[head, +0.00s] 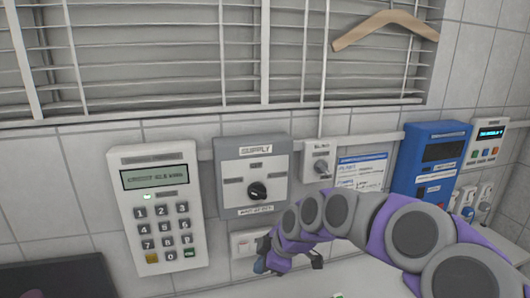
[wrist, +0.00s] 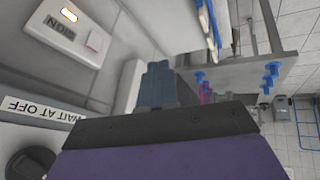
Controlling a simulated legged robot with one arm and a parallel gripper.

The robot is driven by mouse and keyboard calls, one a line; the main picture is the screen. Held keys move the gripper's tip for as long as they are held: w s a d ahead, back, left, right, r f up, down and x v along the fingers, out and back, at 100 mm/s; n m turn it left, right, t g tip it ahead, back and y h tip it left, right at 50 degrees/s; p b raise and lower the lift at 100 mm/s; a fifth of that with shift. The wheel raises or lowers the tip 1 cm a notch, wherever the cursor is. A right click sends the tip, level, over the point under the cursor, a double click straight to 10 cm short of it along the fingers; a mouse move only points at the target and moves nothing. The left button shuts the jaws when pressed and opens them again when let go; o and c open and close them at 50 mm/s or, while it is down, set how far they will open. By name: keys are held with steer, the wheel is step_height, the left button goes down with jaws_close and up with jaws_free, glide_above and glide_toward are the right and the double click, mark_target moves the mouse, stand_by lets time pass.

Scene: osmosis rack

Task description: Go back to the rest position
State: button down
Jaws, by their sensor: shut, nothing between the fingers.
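My gripper (head: 263,262) is at the end of my purple and grey arm in the head view, low in front of the tiled wall and below the grey SUPPLY box (head: 228,172). In the wrist view my gripper's blue-grey fingers (wrist: 159,82) are together and hold nothing. The SUPPLY box's black knob (head: 257,190) points to the lower right side. Part of a black knob (wrist: 30,163) shows at the lower left of the wrist view, beside a WAIT AT OFF label (wrist: 42,108). My arm hides part of the wall and the low white box.
A white keypad panel (head: 160,215) hangs at left. A low white box (head: 246,242) is close to my gripper. A small switch box (head: 319,162), a notice (head: 362,171) and a blue unit (head: 432,160) are to the right. A wooden hanger (head: 385,25) hangs above.

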steer(key=s+d+f+m+g+h, duration=0.1)
steer(key=s+d+m, duration=0.4)
steer(key=s, duration=0.7)
steer(key=s+d+m+g+h, duration=0.2)
steer(key=s+d+m, duration=0.3)
steer(key=s, duration=0.6)
steer(key=s+d+f+m+g+h, duration=0.1)
steer(key=s+d+m, duration=0.4)
steer(key=s, duration=0.7)
steer(key=shift+s+d+f+m+g+h, duration=0.35)
steer(key=shift+m+h, duration=0.35)
steer(key=shift+m, duration=0.6)
steer(key=shift+d, duration=0.5)
steer(key=shift+a, duration=0.35)
steer(key=shift+d, duration=0.2)
